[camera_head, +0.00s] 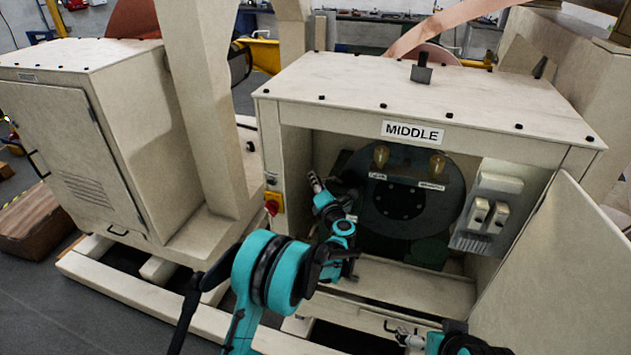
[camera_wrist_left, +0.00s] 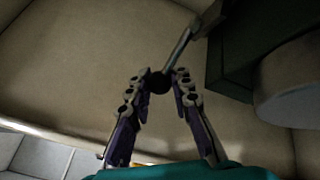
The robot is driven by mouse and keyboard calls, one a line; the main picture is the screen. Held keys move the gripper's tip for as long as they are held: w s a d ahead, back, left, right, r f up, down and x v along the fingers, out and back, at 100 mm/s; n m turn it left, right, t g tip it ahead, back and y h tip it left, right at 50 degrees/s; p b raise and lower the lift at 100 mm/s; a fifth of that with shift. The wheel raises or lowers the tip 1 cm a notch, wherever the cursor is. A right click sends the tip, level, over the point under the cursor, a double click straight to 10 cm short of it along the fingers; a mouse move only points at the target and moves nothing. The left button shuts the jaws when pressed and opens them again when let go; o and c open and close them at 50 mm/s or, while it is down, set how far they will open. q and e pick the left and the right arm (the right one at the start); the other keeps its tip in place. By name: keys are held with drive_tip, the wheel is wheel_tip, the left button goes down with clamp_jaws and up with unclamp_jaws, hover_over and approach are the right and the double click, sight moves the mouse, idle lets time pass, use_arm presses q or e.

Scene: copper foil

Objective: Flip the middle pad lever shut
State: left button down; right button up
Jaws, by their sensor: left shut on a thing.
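The middle cabinet (camera_head: 411,86), with a MIDDLE label, stands with its front open. My left gripper (camera_head: 315,182) is inside the opening near its left wall. In the left wrist view its fingers (camera_wrist_left: 160,83) are closed around a black ball knob (camera_wrist_left: 159,84). A thin metal lever (camera_wrist_left: 182,46) runs from the knob up and to the right. I cannot make out this lever in the head view, where the hand is small and dark. My right gripper (camera_head: 403,337) is low at the front of the cabinet, and its fingers are too small to read.
A large dark disc (camera_head: 395,215) with brass-coloured knobs (camera_head: 381,156) fills the recess. White switches (camera_head: 490,214) are on its right. An open door panel (camera_head: 545,265) bounds the right. A red and yellow switch (camera_head: 273,203) is on the left front post.

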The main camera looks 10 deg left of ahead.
use_arm(q)
drive_tip(key=c, duration=1.3)
unclamp_jaws()
drive_tip(key=shift+c, duration=0.2)
drive_tip(key=shift+a, duration=0.1)
